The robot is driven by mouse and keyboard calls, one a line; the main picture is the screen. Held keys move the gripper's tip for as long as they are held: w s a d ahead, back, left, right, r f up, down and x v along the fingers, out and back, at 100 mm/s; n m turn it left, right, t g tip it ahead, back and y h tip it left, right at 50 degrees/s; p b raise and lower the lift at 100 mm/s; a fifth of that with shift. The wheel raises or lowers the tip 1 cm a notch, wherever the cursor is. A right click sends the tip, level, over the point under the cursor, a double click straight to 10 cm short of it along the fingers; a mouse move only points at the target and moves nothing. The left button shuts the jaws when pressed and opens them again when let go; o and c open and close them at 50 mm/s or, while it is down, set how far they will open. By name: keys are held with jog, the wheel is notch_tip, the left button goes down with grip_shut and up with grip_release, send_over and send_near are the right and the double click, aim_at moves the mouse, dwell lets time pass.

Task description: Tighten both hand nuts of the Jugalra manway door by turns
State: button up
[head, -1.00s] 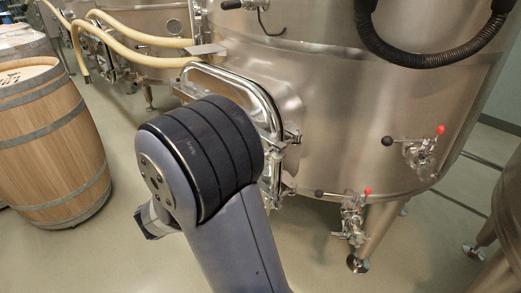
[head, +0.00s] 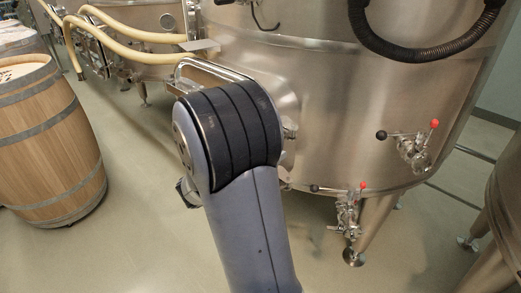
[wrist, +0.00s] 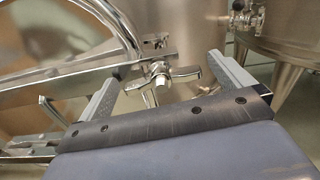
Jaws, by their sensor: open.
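In the wrist view my gripper (wrist: 167,84) is open, its two grey fingers spread wide. A hand nut (wrist: 165,75) with short metal wings and a pale tip shows between and just beyond the fingers; I cannot tell if either finger touches it. It sits at the edge of the manway door (wrist: 40,58), by a steel bar and the curved door frame. In the head view my arm covers most of the manway door, leaving its upper frame (head: 215,66) in view. My gripper is hidden there, and I cannot make out a second hand nut.
A wooden barrel (head: 45,140) stands at the left. The big steel vat (head: 345,110) fills the right, with red-tipped valves (head: 415,145) low on its wall. A black hose (head: 400,55) hangs at the upper right. Open floor (head: 130,240) lies in front.

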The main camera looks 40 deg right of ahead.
jog(key=shift+c, duration=0.2)
jog(key=c, duration=0.9)
jog(key=shift+f+m+b, duration=0.1)
jog(key=shift+m+b, duration=0.2)
jog(key=shift+b, duration=0.15)
jog(key=m+b, duration=0.8)
jog(key=b, duration=0.1)
jog(key=shift+s+m, duration=0.2)
jog(key=shift+m, duration=0.1)
